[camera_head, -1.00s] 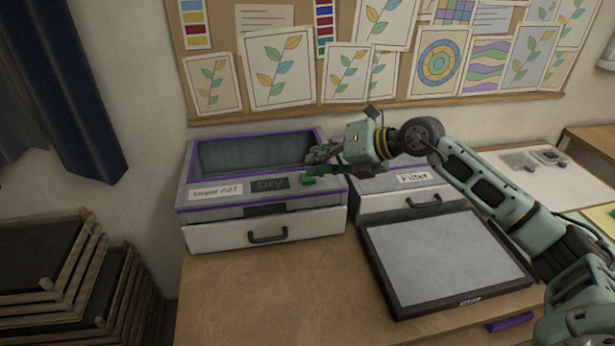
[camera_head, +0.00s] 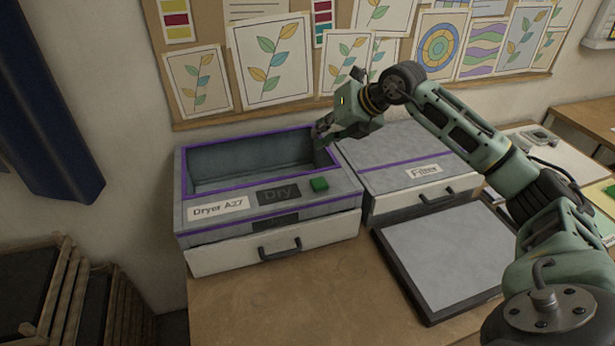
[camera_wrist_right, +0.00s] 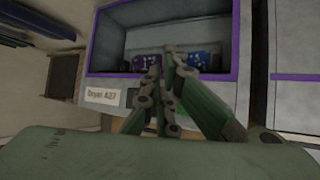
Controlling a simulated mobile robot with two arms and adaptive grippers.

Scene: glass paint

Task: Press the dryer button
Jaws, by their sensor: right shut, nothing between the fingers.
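The dryer (camera_head: 212,226) is a grey, purple-edged box labelled "Dryer A27", with an open-topped compartment. Its green button (camera_head: 319,185) sits on the front top ledge, right of the "Dry" label (camera_head: 278,194). My right gripper (camera_head: 322,131) is shut and empty at the right rear of the compartment opening, behind and apart from the button. A purple piece (camera_wrist_right: 145,62) and a blue piece (camera_wrist_right: 208,60) lie inside the dryer. My left gripper is out of view.
A grey box labelled "Filter" (camera_head: 405,145) stands right of the dryer. A dark-framed panel (camera_head: 440,245) lies in front of it. The wooden table (camera_head: 270,310) is clear at the front left. Wooden racks (camera_head: 60,290) stand on the left.

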